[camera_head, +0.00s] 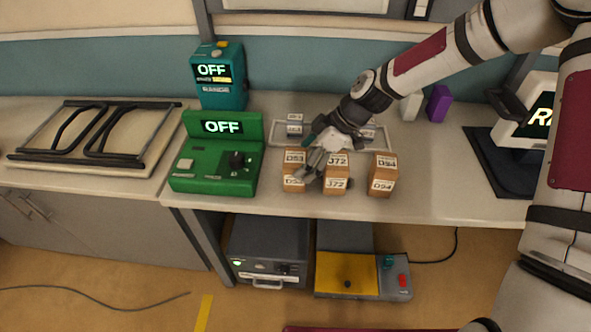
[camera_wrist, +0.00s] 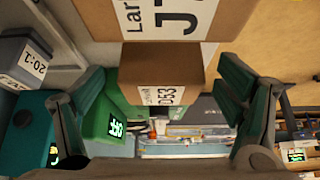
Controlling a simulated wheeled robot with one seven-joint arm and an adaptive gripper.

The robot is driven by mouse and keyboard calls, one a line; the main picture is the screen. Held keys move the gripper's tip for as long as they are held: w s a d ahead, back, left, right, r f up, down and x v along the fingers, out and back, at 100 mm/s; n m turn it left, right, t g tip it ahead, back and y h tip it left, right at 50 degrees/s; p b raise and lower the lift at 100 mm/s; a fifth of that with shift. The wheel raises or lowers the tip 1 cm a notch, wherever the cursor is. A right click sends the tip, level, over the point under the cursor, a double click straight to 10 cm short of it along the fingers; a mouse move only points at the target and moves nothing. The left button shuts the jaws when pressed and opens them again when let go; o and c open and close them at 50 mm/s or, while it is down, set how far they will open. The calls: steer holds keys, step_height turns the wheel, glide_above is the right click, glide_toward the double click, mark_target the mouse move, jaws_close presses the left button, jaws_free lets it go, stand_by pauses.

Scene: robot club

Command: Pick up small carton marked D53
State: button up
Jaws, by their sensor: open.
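The small brown carton marked D53 (camera_head: 292,183) stands at the left end of a row of cartons on the counter. My gripper (camera_head: 308,161) is open at its upper right and partly covers it in the head view. In the wrist view the D53 carton (camera_wrist: 160,72) lies between the two spread fingers of my gripper (camera_wrist: 162,85), with room at both sides. I cannot tell how deep the fingers reach around it. The carton marked J72 (camera_head: 336,186) stands just right of it and fills the top of the wrist view (camera_wrist: 150,18).
A carton marked D94 (camera_head: 382,176) stands further right. A green device reading OFF (camera_head: 215,171) is close on the left, with a teal device (camera_head: 218,86) behind it. A shallow tray (camera_head: 278,133) with small grey boxes lies behind the cartons. The counter's front strip is clear.

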steer(key=x, duration=0.4)
steer(key=shift+s+a+f, duration=0.1)
steer(key=shift+a+f, duration=0.1)
steer(key=shift+f, duration=0.05)
steer(key=c, duration=1.4)
